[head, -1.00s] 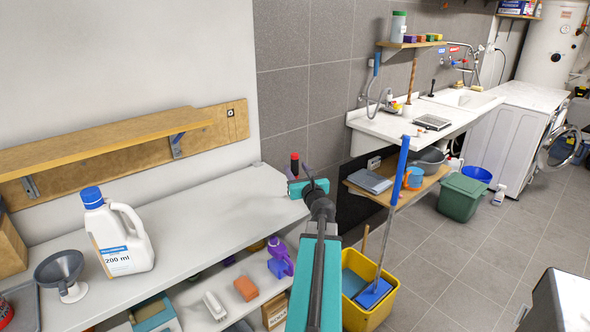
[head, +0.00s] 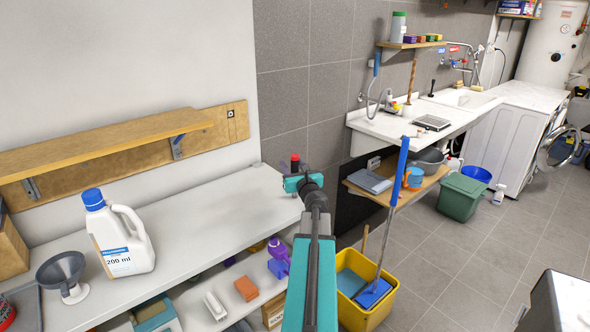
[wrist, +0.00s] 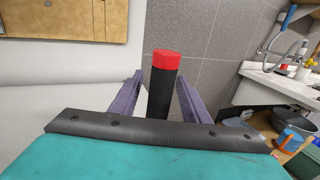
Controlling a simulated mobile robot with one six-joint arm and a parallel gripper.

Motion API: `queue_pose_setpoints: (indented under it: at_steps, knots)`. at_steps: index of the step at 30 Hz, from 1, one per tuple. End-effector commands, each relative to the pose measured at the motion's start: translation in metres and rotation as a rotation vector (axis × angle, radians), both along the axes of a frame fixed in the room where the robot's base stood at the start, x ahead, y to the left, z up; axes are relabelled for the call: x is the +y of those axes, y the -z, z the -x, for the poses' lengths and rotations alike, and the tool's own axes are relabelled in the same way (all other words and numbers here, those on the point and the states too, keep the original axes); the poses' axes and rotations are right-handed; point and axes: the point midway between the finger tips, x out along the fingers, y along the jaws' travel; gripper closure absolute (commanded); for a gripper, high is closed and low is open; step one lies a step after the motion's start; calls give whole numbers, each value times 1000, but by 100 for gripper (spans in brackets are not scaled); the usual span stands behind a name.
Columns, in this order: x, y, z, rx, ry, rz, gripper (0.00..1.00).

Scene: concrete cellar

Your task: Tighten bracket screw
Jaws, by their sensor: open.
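A black handle with a red cap (head: 295,161), which looks like a screwdriver's, stands upright at the right end of the white bench. In the wrist view the handle (wrist: 163,85) shows between the two purple fingers of my gripper (wrist: 159,78), with a gap on each side. My gripper is open; its body hides the handle's lower end. In the head view my gripper (head: 297,173) is at the bench's right end, its fingers mostly hidden. A wooden wall shelf (head: 110,140) rests on metal brackets, one near its right end (head: 177,147) and one at left (head: 31,188). No screw can be made out.
On the white bench (head: 205,210) stand a white jug with a blue cap (head: 120,235) and a grey funnel (head: 62,272). The bench's middle is clear. A yellow mop bucket (head: 362,300) with a blue-handled mop stands to the right on the floor.

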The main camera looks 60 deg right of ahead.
Motion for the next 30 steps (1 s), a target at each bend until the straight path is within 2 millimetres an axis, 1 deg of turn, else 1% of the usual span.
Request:
queue_pose_setpoints:
  at_steps: [5, 21, 28, 29, 30]
  knots:
    - [-4, 0, -5, 1, 0, 1, 57]
    - [-4, 0, -4, 1, 1, 1, 57]
    - [-4, 0, -4, 0, 1, 0, 96]
    - [-4, 0, -4, 0, 1, 0, 100]
    - [-4, 0, -4, 0, 1, 0, 100]
